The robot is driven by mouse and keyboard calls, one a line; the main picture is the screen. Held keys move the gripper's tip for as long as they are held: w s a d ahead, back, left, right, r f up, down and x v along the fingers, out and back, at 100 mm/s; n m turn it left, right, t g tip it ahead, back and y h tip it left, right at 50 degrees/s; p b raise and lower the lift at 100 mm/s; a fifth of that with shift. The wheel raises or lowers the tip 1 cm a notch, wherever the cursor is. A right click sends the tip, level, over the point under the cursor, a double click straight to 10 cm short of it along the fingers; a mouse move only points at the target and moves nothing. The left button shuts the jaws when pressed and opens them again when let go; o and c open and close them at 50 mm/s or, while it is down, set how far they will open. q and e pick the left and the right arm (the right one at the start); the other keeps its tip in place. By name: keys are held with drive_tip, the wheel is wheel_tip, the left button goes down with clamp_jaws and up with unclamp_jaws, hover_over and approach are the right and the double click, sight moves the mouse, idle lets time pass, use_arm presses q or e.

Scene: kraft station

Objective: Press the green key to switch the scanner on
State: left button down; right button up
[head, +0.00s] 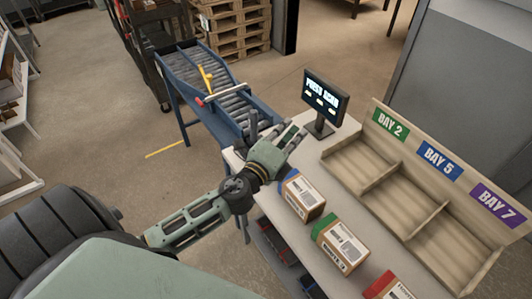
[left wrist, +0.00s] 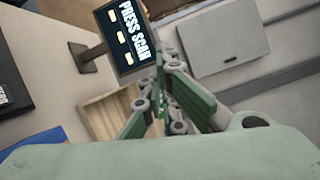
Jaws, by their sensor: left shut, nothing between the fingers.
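A dark screen on a stand (head: 325,98) reads "PRESS SCAN" and stands at the far end of the white bench; it also shows in the left wrist view (left wrist: 125,32). My left gripper (head: 296,136) is shut and empty, above the bench's far end, in front of and left of the screen stand in the head view. In the left wrist view its fingers (left wrist: 168,62) come together just right of the screen. I cannot make out the green key. A small green patch (left wrist: 162,108) shows between the fingers, but I cannot tell what it is. My right gripper is in neither view.
Three parcels with blue (head: 303,196), green (head: 340,244) and red (head: 391,288) markings line the bench. A wooden rack (head: 412,232) with Bay 2, Bay 5 and Bay 7 signs stands on the right. A roller conveyor (head: 215,85) lies beyond the gripper.

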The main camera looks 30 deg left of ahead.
use_arm(q)
drive_tip(key=w+d+r+m+g+h, duration=0.25)
drive_tip(key=d+m+h, duration=0.35)
drive_tip(key=m, duration=0.9)
drive_tip(key=a+f+m+g+y, duration=0.2)
drive_tip(key=a+f+m+g, duration=0.1)
drive_tip(key=a+m, duration=0.3)
drive_tip(key=w+a+f+m+g+y+p, duration=0.1)
drive_tip(key=a+f+m+g, duration=0.3)
drive_tip(key=a, duration=0.5)
wheel_tip(320, 180, down, 2)
drive_tip(key=shift+w+f+m+y, duration=0.2)
drive_tip(key=shift+m+y, duration=0.2)
drive_tip(key=shift+m, duration=0.6)
drive_tip(key=shift+f, duration=0.1)
